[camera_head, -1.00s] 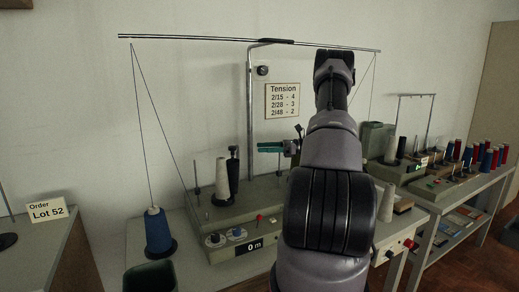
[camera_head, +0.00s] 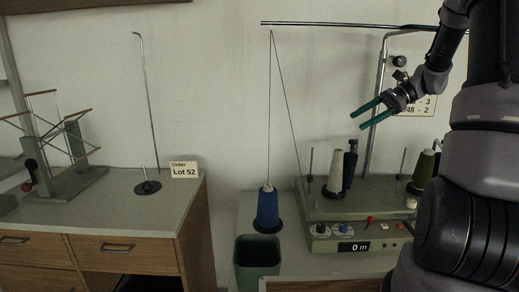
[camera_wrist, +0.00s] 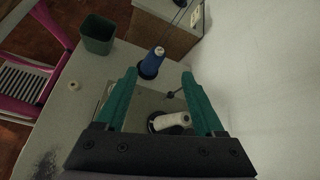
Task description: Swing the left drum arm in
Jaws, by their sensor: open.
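The winding machine (camera_head: 382,206) stands on a table at the right of the head view. At its left end a pale cone (camera_head: 336,172) sits on a dark round base, tilted slightly, with a black upright part (camera_head: 351,165) just behind it. Which part is the left drum arm is not clear. My gripper (camera_head: 357,120) is open and empty, its green fingers pointing down-left above the cone. In the wrist view my gripper (camera_wrist: 158,73) shows spread fingers, with the cone (camera_wrist: 170,120) below and between them, apart from them.
A blue cone (camera_head: 268,208) stands left of the machine, its thread rising to an overhead bar (camera_head: 330,25). A green bin (camera_head: 257,262) is in front. A separate cabinet (camera_head: 90,210) holds a wire stand and a yarn swift. Wall space above the cabinet is clear.

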